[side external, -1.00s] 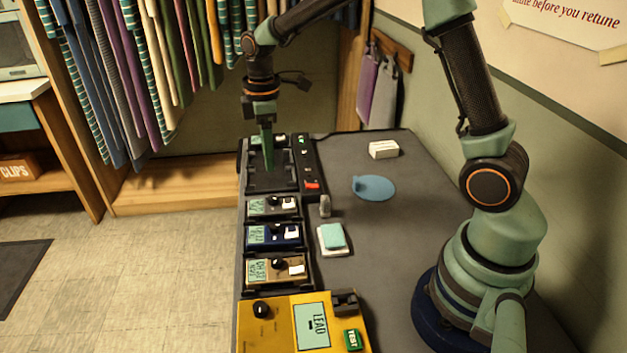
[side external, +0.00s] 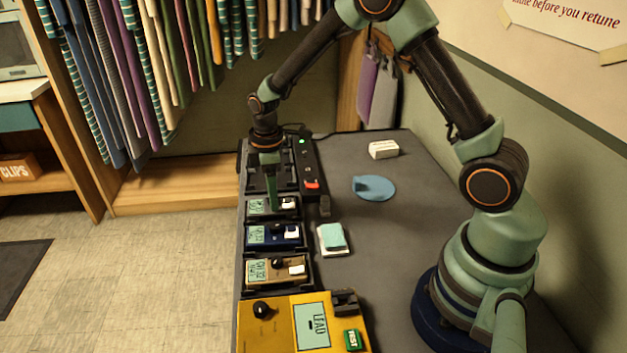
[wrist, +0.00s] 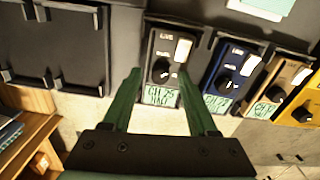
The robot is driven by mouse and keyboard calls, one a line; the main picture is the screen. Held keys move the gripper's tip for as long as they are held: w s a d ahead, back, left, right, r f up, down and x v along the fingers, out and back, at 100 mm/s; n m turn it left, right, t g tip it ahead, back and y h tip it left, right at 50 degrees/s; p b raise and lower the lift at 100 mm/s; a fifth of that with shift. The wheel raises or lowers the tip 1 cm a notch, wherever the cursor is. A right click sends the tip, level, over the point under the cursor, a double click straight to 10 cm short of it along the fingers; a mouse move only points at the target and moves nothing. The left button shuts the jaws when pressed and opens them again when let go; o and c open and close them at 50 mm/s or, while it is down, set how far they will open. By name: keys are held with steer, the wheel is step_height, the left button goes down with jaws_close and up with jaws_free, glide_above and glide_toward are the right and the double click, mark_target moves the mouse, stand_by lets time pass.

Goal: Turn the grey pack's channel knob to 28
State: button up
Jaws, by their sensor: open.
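The grey pack (side external: 255,207) sits in the dock row, beyond the blue pack. In the wrist view the grey pack (wrist: 152,48) shows a black round knob (wrist: 161,70), a white block and a pale screen (wrist: 160,96) that seems to read CH 25. My gripper (side external: 273,208) points down over the grey pack. In the wrist view my open gripper (wrist: 160,76) has one green finger on each side of the knob, with gaps showing. I cannot tell how high the fingertips are above the pack. In the side view the fingers hide the knob.
The blue pack (side external: 258,236), tan pack (side external: 258,271) and yellow LEAD unit (side external: 265,330) follow nearer the camera. An empty dock (wrist: 55,45) lies on the far side. A strip with a red switch (side external: 312,185), a blue disc (side external: 374,188) and a teal-topped pad (side external: 333,238) lie right.

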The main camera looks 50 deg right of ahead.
jaws_close()
steer(key=shift+m, duration=0.8)
steer(key=m, duration=0.2)
steer(key=shift+m, duration=2)
jaws_free()
